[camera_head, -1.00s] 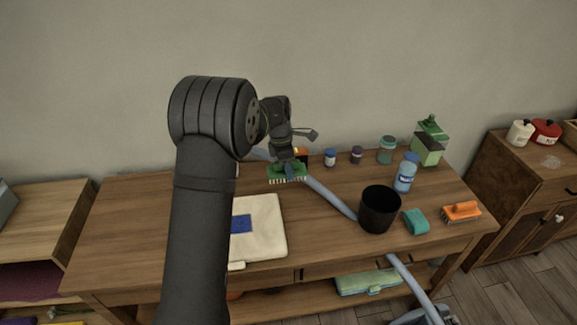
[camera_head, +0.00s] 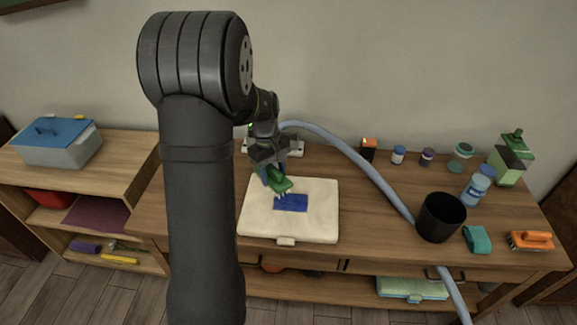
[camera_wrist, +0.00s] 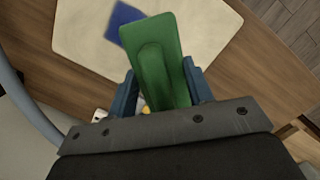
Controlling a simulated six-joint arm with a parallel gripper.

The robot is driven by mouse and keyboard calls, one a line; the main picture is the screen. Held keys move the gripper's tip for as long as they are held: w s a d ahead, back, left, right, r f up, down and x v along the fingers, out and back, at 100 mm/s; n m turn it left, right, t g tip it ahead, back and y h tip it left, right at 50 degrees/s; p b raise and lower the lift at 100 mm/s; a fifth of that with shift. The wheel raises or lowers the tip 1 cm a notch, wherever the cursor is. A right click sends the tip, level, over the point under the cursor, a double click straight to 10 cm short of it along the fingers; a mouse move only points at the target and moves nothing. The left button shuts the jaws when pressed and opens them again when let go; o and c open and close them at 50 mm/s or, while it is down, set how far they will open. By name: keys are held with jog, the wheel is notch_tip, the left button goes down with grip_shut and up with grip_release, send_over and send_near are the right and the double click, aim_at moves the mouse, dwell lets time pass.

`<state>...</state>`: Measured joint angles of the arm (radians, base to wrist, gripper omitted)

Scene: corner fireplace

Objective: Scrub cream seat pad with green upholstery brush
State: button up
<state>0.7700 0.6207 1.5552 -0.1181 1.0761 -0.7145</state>
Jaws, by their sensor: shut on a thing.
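The cream seat pad (camera_head: 318,222) lies flat on the wooden table, with a blue patch (camera_head: 291,202) near its middle. It also shows at the top of the wrist view (camera_wrist: 90,45). My gripper (camera_head: 273,178) is shut on the green upholstery brush (camera_head: 281,185), over the back part of the pad by the blue patch. In the wrist view the green brush (camera_wrist: 165,60) sits between my two blue fingers. The bristles are mostly hidden, and I cannot tell whether they touch the pad.
A blue-grey hose (camera_head: 350,155) arcs behind and right of the pad. A black cup (camera_head: 440,218), teal sponge (camera_head: 477,240), orange brush (camera_head: 530,240) and several bottles and jars stand on the right. The tabletop (camera_head: 370,225) between pad and cup is clear.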

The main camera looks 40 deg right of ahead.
jog(key=shift+a+f, duration=0.1)
jog(key=shift+f, duration=3.6)
jog(key=shift+s+d+f, duration=0.2)
jog(key=shift+s+d, duration=0.45)
jog(key=shift+s+d+f, duration=0.15)
jog(key=shift+s+d, duration=0.45)
jog(key=shift+d, duration=0.05)
jog(key=shift+c, duration=0.3)
jog(key=shift+s+d, duration=2.65)
jog(key=shift+w+a, duration=3.95)
jog(key=shift+w, duration=0.1)
jog(key=shift+s+d, duration=0.75)
jog(key=shift+d, duration=0.2)
jog(key=shift+s+d, duration=3.2)
jog(key=shift+w+a, duration=3.85)
jog(key=shift+a, duration=0.05)
jog(key=shift+w+a+r, duration=0.1)
jog(key=shift+w+r, duration=0.05)
jog(key=shift+r, duration=3.95)
